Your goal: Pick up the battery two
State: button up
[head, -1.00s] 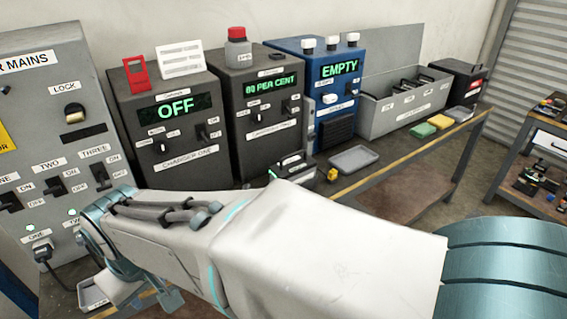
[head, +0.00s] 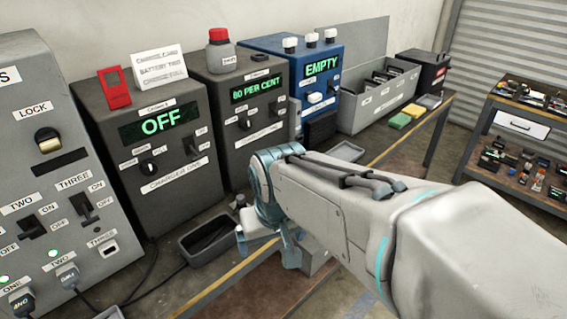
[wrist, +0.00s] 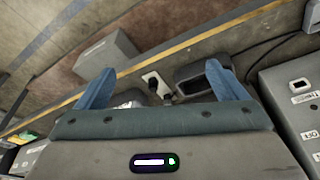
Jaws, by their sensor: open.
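I cannot pick out battery two with certainty in either current view. The bench spot in front of charger two (head: 248,108) is largely hidden behind my arm in the head view. My gripper (wrist: 160,76) is open, its two blue fingers spread and pointing at the bench edge. A small pale block (wrist: 153,82) and a small dark piece (wrist: 168,99) show between the fingers, with no visible grip on them. In the head view my gripper is low over the bench front, right of a dark tray (head: 190,249).
Charger one (head: 150,140) reads OFF, charger two 80 PER CENT, and the blue unit (head: 322,66) EMPTY. The dark tray (wrist: 182,82) is by the right finger. A grey box (wrist: 105,56) lies beyond the bench edge. Cables run from the mains panel (head: 50,200).

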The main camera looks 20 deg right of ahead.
jog(key=w+d+r+m+h+p, duration=0.15)
jog(key=w+d+m, duration=0.55)
jog(key=w, duration=0.8)
jog(key=w+d+r+m+p, duration=0.15)
jog(key=w+d+m, duration=0.35)
jog(key=w+d, duration=0.65)
jog(key=w+f, duration=0.1)
jog(key=f, duration=0.1)
jog(key=w+f, duration=0.2)
jog(key=f, duration=0.1)
jog(key=w+f, duration=0.1)
jog(key=f, duration=0.1)
jog(key=shift+w+a+f, duration=0.2)
jog(key=shift+a, duration=0.15)
jog(key=shift+p+x, duration=0.45)
jog(key=shift+x, duration=2.5)
jog(key=shift+s, duration=0.2)
jog(key=c, duration=1.7)
jog(key=shift+w+r, duration=0.15)
jog(key=shift+r, duration=0.05)
grip_shut()
